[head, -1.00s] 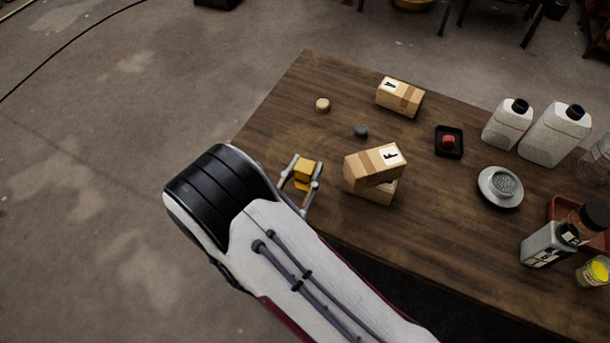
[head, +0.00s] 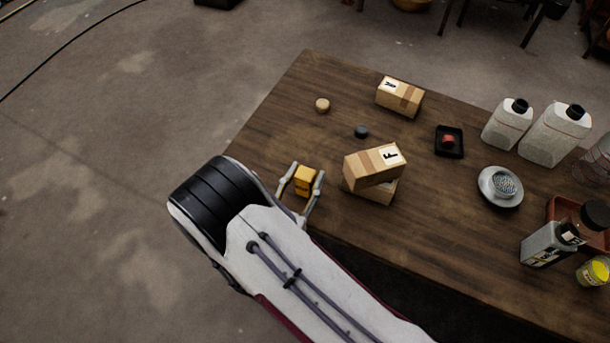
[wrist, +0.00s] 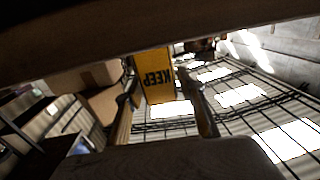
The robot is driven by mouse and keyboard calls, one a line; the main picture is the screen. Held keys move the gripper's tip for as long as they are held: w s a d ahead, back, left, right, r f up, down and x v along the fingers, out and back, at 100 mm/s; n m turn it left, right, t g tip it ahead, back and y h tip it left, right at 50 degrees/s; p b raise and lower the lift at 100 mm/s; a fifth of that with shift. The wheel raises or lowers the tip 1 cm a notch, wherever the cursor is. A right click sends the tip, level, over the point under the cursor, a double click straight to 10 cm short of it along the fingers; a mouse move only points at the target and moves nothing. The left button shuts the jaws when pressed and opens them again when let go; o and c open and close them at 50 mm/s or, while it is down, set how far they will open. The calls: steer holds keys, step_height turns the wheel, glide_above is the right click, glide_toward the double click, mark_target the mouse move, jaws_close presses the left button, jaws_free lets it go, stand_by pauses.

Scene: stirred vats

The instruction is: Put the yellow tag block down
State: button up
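The yellow tag block (head: 305,176) is near the table's left front edge in the head view. My gripper (head: 306,170) has one finger on each side of the block. The fingers look open, with narrow gaps beside the block. In the wrist view its fingers (wrist: 156,84) stand left and right of the block. The block's foot is partly hidden, so its contact with the table is hard to see.
Stacked cartons, the upper marked F (head: 372,165), stand close to the right on the wooden table (head: 270,135). Carton Y (head: 400,97), a tan disc (head: 322,105), a dark knob (head: 361,131) and a red button (head: 448,142) lie farther back. Bottles (head: 507,123) stand right.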

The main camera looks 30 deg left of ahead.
mark_target(302, 182)
steer(key=shift+s, duration=0.15)
stand_by(0.3)
steer(key=shift+s+d+r, duration=0.1)
steer(key=shift+s+d, duration=0.1)
steer(key=shift+s, duration=1.7)
steer(key=shift+s+d, duration=0.2)
steer(key=shift+s, duration=1.65)
steer(key=shift+o, duration=0.5)
steer(key=shift+w+a+r, duration=0.15)
steer(key=shift+r, duration=0.3)
steer(key=r+g, duration=0.1)
steer(key=g, duration=0.1)
steer(key=r+g, duration=0.2)
steer(key=shift+d+g, duration=0.3)
steer(key=shift+d, duration=0.1)
